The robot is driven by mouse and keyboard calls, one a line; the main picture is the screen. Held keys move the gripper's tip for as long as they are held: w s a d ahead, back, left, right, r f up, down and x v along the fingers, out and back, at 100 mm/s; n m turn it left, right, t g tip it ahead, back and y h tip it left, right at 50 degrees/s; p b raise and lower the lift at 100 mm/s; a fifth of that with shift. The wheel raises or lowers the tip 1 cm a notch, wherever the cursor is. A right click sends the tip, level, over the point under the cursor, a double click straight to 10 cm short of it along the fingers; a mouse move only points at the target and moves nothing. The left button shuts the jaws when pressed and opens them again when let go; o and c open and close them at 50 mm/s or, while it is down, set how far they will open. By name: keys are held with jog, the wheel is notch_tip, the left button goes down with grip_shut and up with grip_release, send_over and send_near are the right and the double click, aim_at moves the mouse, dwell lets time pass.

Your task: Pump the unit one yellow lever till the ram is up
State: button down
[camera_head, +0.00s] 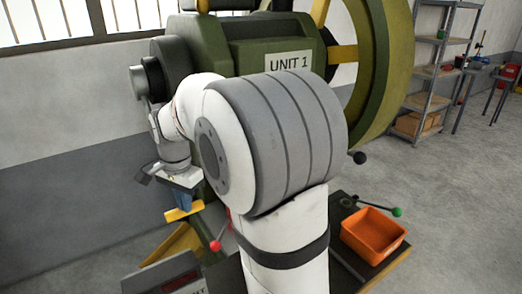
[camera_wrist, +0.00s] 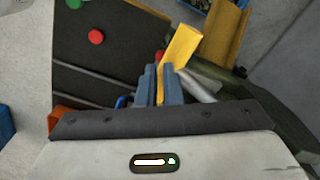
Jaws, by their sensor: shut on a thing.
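Unit one is a large green machine (camera_head: 235,50) with a "UNIT 1" label (camera_head: 289,62), behind my arm in the head view. The yellow lever (camera_head: 184,213) shows its end low on the machine's left side. In the wrist view the yellow lever (camera_wrist: 183,45) runs up and right from between my blue fingers. My gripper (camera_head: 182,200) is shut on the yellow lever, and its fingers also show in the wrist view (camera_wrist: 160,75). My arm hides much of the machine's middle and front. I cannot make out the ram.
A red-knobbed lever (camera_head: 215,246) and a green-knobbed lever (camera_head: 397,212) stick out nearby. An orange bin (camera_head: 373,235) sits on the dark base at right. A black knob (camera_head: 359,157) is near the big wheel. Shelves (camera_head: 440,70) stand at the back right, with open floor before them.

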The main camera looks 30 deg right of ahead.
jog(key=s+r+p, duration=0.6)
jog(key=r+p, duration=0.2)
jog(key=r, duration=0.3)
jog(key=shift+r, duration=0.15)
jog(key=shift+a, duration=0.1)
dwell(0.6)
jog(key=shift+w+f+b, duration=0.3)
jog(key=shift+f+b, duration=0.15)
jog(key=shift+f, duration=0.3)
jog(key=shift+w+f+b, duration=0.35)
jog(key=shift+f+b, duration=0.15)
jog(key=shift+f, duration=0.4)
jog(key=shift+w+f+b, duration=0.35)
jog(key=shift+f+b, duration=0.2)
jog(key=shift+f, duration=0.35)
jog(key=shift+w+f+b, duration=0.35)
jog(key=shift+f+b, duration=0.15)
jog(key=shift+f, duration=0.4)
